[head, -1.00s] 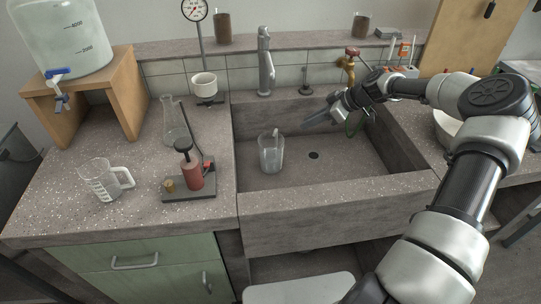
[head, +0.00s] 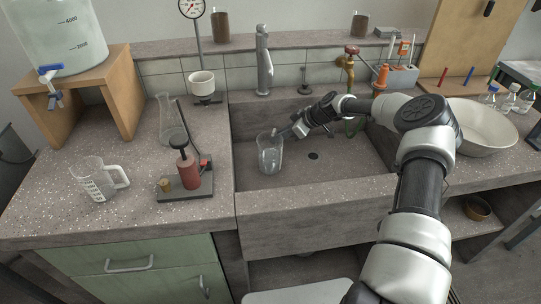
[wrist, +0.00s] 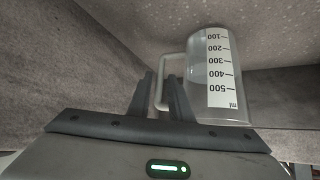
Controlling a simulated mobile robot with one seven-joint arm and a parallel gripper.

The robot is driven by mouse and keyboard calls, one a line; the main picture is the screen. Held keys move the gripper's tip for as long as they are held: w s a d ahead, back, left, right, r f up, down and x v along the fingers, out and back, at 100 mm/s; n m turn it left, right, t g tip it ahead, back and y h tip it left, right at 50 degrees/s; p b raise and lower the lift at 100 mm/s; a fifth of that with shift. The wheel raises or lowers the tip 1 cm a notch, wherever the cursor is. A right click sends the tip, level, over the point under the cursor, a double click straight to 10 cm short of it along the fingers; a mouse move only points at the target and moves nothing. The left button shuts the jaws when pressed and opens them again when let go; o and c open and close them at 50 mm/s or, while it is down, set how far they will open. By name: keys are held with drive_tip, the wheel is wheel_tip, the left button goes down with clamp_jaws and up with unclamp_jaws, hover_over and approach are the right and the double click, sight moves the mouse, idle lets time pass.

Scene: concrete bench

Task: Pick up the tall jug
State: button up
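The tall jug (head: 269,157) is clear and stands in the sink, left of the drain. In the wrist view the jug (wrist: 215,75) shows a white scale strip whose numbers appear upside down, and its handle (wrist: 162,82) points left. My gripper (head: 284,132) is at the jug's upper right, on the handle side. In the wrist view my gripper (wrist: 160,78) is open, its fingers apart with the handle at the gap between them. Whether a finger touches the handle I cannot tell.
The sink's front wall (head: 330,213) and side walls surround the jug. Another measuring jug (head: 93,180) stands on the left bench, near a red-bodied apparatus (head: 188,172) and a glass flask (head: 170,118). A brass tap (head: 347,66) is behind my arm. A white basin (head: 485,128) sits right.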

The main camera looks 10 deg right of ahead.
drive_tip(key=shift+x, duration=1.1)
clamp_jaws()
idle(0.6)
